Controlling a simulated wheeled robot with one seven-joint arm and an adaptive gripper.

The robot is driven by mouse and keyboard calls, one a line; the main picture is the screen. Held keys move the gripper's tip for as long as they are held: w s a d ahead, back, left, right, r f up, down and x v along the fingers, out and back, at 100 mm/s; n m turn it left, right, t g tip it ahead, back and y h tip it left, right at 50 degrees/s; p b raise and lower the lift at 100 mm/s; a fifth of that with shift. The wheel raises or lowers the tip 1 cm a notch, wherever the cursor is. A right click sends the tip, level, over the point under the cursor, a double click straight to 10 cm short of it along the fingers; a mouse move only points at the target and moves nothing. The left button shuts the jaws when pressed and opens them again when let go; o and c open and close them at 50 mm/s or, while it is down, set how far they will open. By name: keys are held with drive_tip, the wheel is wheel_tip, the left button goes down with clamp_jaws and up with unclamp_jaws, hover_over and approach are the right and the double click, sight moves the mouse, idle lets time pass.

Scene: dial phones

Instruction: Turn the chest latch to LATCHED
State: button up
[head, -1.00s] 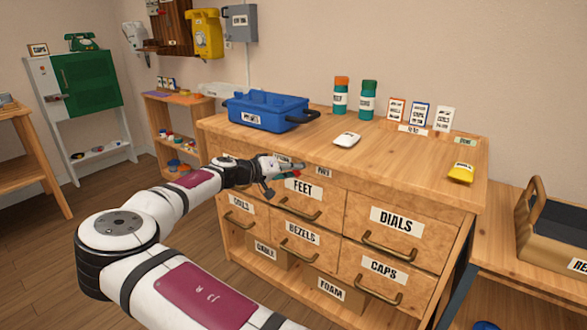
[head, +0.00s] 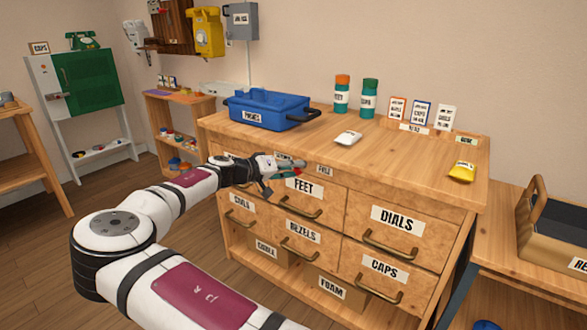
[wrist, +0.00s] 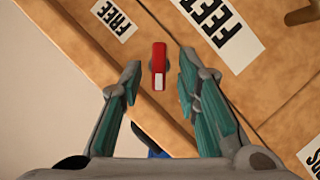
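The wooden chest (head: 400,165) stands in the middle of the head view, with a FREE label (head: 325,170) on its front rail. In the wrist view the latch is a small red bar (wrist: 159,56) with a white end, upright in the picture. Its white end points to the bottom, away from the FREE label (wrist: 114,18) at upper left. My gripper (wrist: 160,70) is open, with one teal-padded finger on each side of the latch and gaps showing on both sides. In the head view my gripper (head: 290,168) is at the front rail and mostly hides the latch.
The FEET drawer (head: 303,190) and its handle lie just below my gripper. On the chest top are a blue box (head: 268,110), a white item (head: 347,138), bottles, cards and a yellow item (head: 462,172). A bench (head: 530,260) adjoins at the right.

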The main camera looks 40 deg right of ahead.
drive_tip(key=v, duration=1.1)
